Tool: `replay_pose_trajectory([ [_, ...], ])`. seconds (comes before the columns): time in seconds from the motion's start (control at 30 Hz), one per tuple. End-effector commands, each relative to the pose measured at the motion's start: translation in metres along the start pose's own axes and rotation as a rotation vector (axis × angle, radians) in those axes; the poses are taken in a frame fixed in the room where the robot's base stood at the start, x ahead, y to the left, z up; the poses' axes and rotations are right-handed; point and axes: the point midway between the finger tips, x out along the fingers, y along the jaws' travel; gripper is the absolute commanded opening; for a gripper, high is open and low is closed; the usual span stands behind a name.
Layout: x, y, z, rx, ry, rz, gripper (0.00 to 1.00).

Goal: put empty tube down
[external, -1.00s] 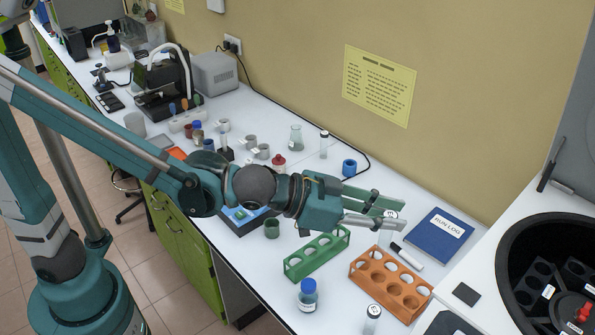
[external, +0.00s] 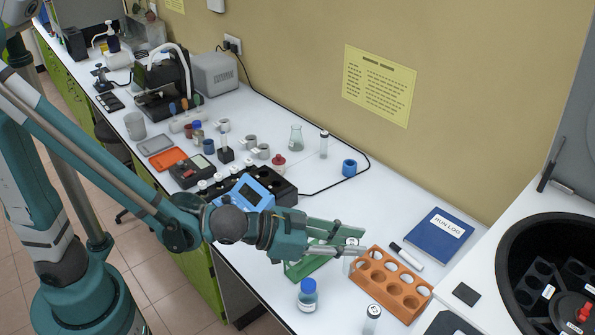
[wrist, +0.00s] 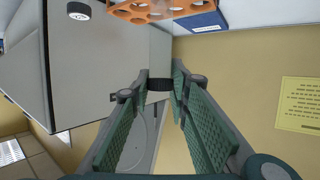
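My gripper (external: 337,250) is shut on a clear tube (external: 349,265) with a dark-sided, pale-topped cap. In the external view the tube is upright at the fingertips, close to the left end of the orange rack (external: 411,302). I cannot tell whether its bottom touches anything. In the wrist view the dark ribbed cap (wrist: 160,84) is between the fingertips of my gripper (wrist: 160,82). The orange rack shows at the top there (wrist: 160,10). A green rack (external: 296,270) is partly hidden under my gripper.
A blue-capped bottle (external: 308,294) and another capped tube (external: 372,318) stand near the front edge. A marker (external: 408,256) and a blue run log (external: 439,235) lie behind the orange rack. An open centrifuge (external: 507,275) is at the right.

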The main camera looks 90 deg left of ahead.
Motion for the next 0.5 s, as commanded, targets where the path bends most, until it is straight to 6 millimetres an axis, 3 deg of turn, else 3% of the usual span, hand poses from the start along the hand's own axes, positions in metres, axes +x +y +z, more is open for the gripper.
replay_pose_trajectory([
  [0.5, 0.0005, -0.0039, 0.0057, -0.002, 0.0, -0.005, 0.14],
])
